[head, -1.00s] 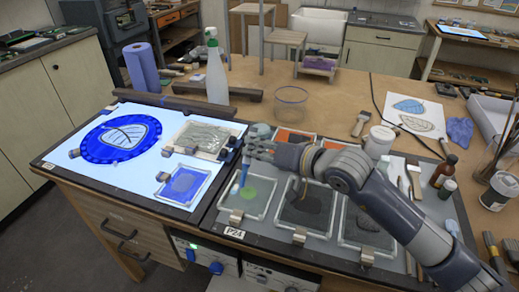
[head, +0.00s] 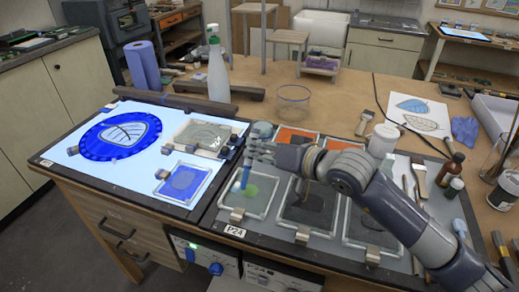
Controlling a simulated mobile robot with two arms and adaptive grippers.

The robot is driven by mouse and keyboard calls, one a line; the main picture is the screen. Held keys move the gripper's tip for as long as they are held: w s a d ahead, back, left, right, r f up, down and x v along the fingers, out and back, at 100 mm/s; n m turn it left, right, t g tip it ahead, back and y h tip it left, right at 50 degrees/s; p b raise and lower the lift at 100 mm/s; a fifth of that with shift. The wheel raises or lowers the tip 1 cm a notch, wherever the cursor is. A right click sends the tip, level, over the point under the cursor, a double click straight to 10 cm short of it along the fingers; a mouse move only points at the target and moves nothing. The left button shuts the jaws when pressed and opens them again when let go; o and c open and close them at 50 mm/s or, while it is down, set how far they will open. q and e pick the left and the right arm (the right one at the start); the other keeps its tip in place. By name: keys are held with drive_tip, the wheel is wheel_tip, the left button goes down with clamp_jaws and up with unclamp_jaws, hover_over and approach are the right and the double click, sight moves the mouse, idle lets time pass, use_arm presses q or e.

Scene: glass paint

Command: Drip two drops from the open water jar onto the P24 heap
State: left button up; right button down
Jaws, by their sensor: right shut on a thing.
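My right gripper (head: 258,150) is shut on a dropper with a grey-blue bulb (head: 262,130) and a blue lower part (head: 244,178). It holds the dropper nearly upright over the front left glass tray (head: 232,213), behind the P24 label (head: 235,231). A green heap (head: 253,191) lies in that tray, partly hidden by the dropper. The tip appears just above or beside the heap; I cannot tell whether it touches. No drop is visible. A clear, open round jar (head: 293,103) stands farther back on the bench; its contents are unclear. My left gripper is out of view.
Trays with dark heaps (head: 306,208) and orange material (head: 296,138) lie close around my right arm. A white jar (head: 382,141) and brown bottle (head: 450,169) stand to the right. A lit panel (head: 75,160) with blue glass is at left.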

drive_tip(key=shift+f+b, duration=0.3)
drive_tip(key=shift+b, duration=0.2)
idle(0.7)
drive_tip(key=shift+s+a+b, duration=0.1)
drive_tip(key=shift+s+b, duration=0.05)
drive_tip(key=shift+b, duration=0.5)
idle(0.9)
drive_tip(key=shift+r, duration=1.1)
drive_tip(key=shift+r+p, duration=0.5)
drive_tip(key=shift+r, duration=1.5)
